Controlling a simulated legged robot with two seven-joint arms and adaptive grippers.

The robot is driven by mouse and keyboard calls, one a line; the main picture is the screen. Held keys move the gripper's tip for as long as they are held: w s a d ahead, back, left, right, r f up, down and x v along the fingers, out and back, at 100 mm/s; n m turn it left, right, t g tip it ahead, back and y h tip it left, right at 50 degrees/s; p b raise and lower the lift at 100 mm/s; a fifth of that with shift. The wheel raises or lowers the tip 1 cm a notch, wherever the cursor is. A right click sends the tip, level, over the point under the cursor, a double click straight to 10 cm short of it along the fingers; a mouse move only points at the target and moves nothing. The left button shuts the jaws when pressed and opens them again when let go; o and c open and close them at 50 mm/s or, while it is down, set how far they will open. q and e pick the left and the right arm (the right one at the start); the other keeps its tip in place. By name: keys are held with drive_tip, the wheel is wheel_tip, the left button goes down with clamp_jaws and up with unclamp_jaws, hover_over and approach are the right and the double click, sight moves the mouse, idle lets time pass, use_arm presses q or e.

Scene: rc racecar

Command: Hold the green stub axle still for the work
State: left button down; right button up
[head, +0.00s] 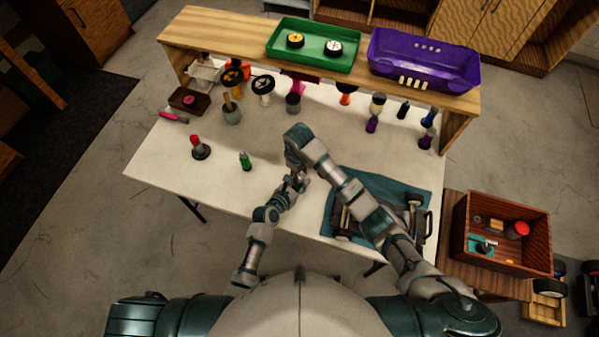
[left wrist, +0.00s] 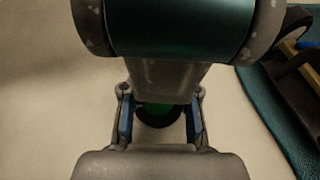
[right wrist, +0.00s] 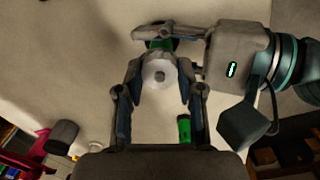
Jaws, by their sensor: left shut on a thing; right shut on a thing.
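The green stub axle (left wrist: 158,108) shows as a small green and dark part between the fingers of my left gripper (left wrist: 159,125), which is shut on it. In the right wrist view its green edge (right wrist: 160,45) shows behind a pale round part (right wrist: 160,74) with a small hub. My right gripper (right wrist: 160,85) is shut on this round part from above. The left gripper (right wrist: 150,32) reaches in from the right there. In the head view both grippers meet above the front middle of the white table, and the arms hide most of the parts.
A green bottle (head: 245,161) and a red-topped tool (head: 197,147) stand left of the grippers. A teal mat (head: 350,187) with a car chassis lies at right. Several tools line the back below a wooden shelf (head: 225,42). A wooden box (head: 507,207) stands right of the table.

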use_arm(q)
drive_tip(key=shift+s+a+f, duration=0.1)
drive_tip(key=shift+s+f, duration=0.05)
drive_tip(key=shift+f, duration=0.15)
use_arm(e)
drive_tip(key=o, duration=1.2)
drive_tip(key=shift+c, duration=0.2)
use_arm(q)
drive_tip(key=c, duration=0.8)
unclamp_jaws()
drive_tip(key=shift+r, duration=0.1)
use_arm(e)
drive_tip(key=shift+a, duration=0.1)
use_arm(q)
drive_tip(key=v, duration=1.1)
drive_tip(key=shift+s+a+r, duration=0.25)
drive_tip(key=shift+r, duration=0.1)
use_arm(e)
drive_tip(key=shift+r, duration=0.1)
